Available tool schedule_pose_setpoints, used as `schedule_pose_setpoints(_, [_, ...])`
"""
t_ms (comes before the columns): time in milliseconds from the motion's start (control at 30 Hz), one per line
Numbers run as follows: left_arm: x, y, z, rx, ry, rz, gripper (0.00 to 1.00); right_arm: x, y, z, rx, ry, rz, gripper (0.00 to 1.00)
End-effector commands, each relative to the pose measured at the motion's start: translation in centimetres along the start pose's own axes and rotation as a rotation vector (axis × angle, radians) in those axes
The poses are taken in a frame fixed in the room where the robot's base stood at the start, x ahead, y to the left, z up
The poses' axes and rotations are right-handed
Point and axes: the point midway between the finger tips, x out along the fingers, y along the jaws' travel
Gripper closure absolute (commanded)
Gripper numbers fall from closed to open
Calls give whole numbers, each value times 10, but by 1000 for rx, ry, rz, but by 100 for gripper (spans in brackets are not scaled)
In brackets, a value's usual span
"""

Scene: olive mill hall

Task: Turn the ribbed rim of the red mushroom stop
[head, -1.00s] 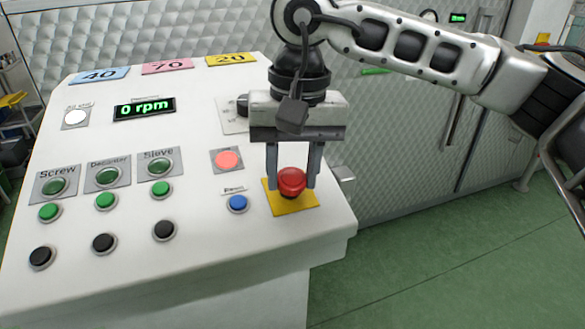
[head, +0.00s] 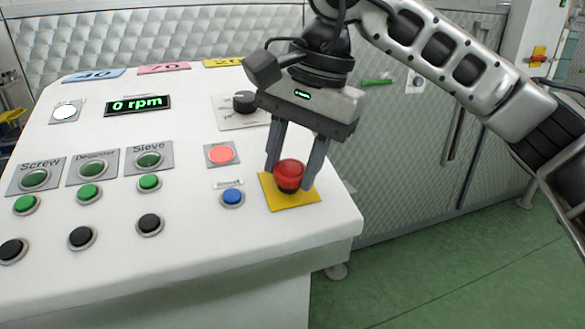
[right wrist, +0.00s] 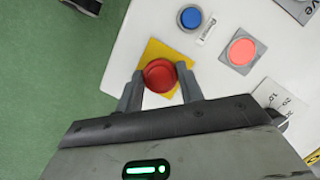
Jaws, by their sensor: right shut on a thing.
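The red mushroom stop (head: 289,174) stands on a yellow square plate (head: 292,203) at the right front corner of the white control panel. My right gripper (head: 284,172) comes down from above with one finger on each side of the red head, shut on it. In the right wrist view the red stop (right wrist: 160,75) sits between the two fingertips (right wrist: 160,80). The ribs of its rim are too small to make out. My left gripper is in neither view.
A blue button (head: 232,196) sits just left of the yellow plate, with a lit red button (head: 221,153) behind it. A black rotary knob (head: 245,101) is close behind the gripper. Green floor lies to the right.

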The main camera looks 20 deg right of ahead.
Motion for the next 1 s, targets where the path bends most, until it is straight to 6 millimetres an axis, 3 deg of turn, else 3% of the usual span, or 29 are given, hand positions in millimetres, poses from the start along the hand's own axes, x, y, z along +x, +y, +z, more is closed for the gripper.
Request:
schedule_pose_setpoints(667, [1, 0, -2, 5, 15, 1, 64, -1, 0, -1, 69, 4, -22, 86])
schedule_pose_setpoints(700, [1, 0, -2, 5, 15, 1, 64, -1, 0, -1, 69, 4, -22, 54])
schedule_pose_setpoints(767, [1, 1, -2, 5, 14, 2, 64, -1, 0, -1, 69, 3, -21, 41])
schedule_pose_setpoints(1000, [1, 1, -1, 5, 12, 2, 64, -1, 0, 0, 67, 2, -20, 41])
